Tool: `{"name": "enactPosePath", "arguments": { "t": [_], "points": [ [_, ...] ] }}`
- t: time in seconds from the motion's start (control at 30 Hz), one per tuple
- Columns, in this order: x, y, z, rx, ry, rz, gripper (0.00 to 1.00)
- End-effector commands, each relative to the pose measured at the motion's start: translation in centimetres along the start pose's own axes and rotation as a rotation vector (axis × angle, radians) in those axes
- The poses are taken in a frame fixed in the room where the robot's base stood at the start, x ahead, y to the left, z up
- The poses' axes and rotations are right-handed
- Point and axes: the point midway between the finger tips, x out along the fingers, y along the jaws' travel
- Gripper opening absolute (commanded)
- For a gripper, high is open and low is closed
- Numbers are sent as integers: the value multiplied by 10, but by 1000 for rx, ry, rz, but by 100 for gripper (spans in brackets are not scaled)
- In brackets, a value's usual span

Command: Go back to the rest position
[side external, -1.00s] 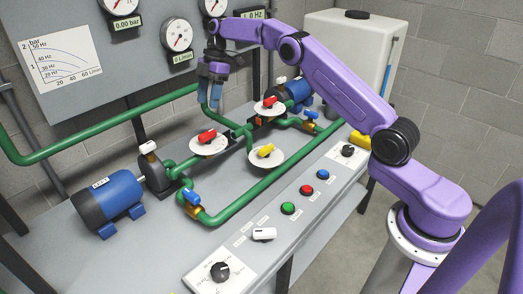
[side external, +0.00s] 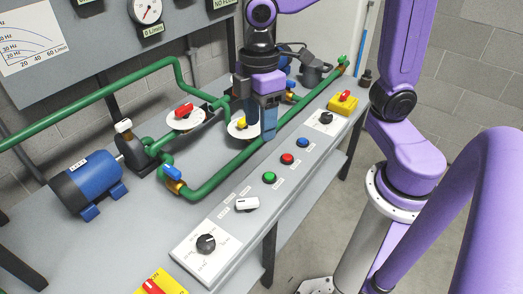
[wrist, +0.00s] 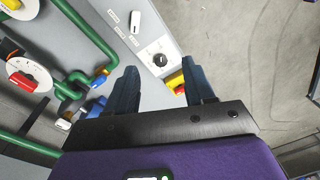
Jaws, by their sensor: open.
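My gripper (side external: 258,118) hangs down over the bench near the strip of buttons, in front of the green pipes. In the wrist view its two dark blue fingers (wrist: 160,72) stand apart with nothing between them. It is open and empty. In the side view my gripper hides part of the pipework and of a round white plate with a yellow handle (side external: 241,124). No fingertip contact with the bench is clear in either view.
The grey bench carries green pipes (side external: 215,182), a blue motor (side external: 90,182), and a red-handled valve (side external: 184,111). A control strip has green (side external: 269,177), red (side external: 287,158) and blue (side external: 302,142) buttons, a white switch (side external: 246,204) and a black knob (side external: 206,243). Open floor lies right.

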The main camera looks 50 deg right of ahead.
Motion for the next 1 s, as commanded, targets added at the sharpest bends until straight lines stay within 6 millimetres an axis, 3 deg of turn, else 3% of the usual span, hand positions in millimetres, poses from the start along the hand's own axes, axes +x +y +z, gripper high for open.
{"name": "enactPosePath", "arguments": {
  "t": [0.03,0.2,0.4,0.57,1.0],
  "points": [
    [3,-17,17,5,-3,11,53],
    [20,-56,71,41,-10,44,53],
    [35,-78,112,67,-7,67,53],
    [40,-81,121,74,-7,73,53],
    [40,-81,121,75,-9,72,53]
  ]
}}
